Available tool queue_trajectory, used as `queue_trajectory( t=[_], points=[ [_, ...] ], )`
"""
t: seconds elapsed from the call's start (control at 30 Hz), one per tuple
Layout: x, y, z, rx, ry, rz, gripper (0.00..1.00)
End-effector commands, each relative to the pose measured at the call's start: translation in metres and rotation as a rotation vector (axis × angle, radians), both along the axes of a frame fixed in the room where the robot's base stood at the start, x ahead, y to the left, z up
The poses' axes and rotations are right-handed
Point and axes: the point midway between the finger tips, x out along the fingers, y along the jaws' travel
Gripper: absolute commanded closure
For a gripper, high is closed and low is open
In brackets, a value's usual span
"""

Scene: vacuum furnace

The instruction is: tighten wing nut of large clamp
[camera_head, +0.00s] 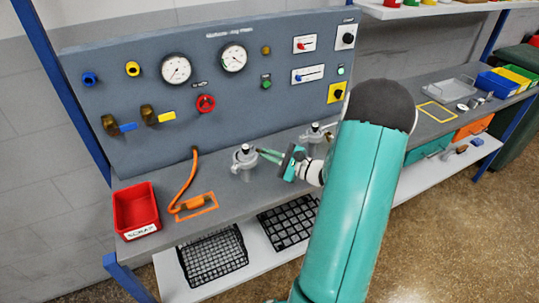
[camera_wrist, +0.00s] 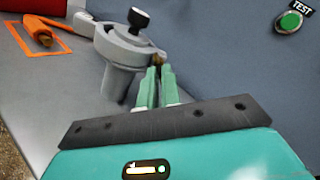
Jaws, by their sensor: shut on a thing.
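The large clamp (camera_head: 244,163) is a grey ring around a grey post on the bench, with a black knob on top. It also shows close up in the wrist view (camera_wrist: 118,48). A small brass-coloured wing nut (camera_wrist: 159,58) sits at the clamp's right side. My gripper (camera_wrist: 160,72) has its two green fingers close together, with the tips at the wing nut and shut on it. In the head view my gripper (camera_head: 262,152) reaches the clamp from the right. The fingertips partly hide the wing nut, so its exact angle is unclear.
A similar grey fitting (camera_head: 313,134) stands to the right, close to my arm. An orange hose (camera_head: 190,180) and a red bin (camera_head: 136,210) are on the left. The grey panel (camera_head: 130,85) with gauges and valves rises behind. Black trays (camera_head: 212,258) lie on the lower shelf.

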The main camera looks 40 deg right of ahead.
Motion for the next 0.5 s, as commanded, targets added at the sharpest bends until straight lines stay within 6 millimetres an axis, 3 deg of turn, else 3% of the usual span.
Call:
queue_trajectory(
  t=[0.5],
  points=[
    [-0.0001, 0.001, -0.0003, 0.254, 0.084, 0.003, 1.0]
  ],
)
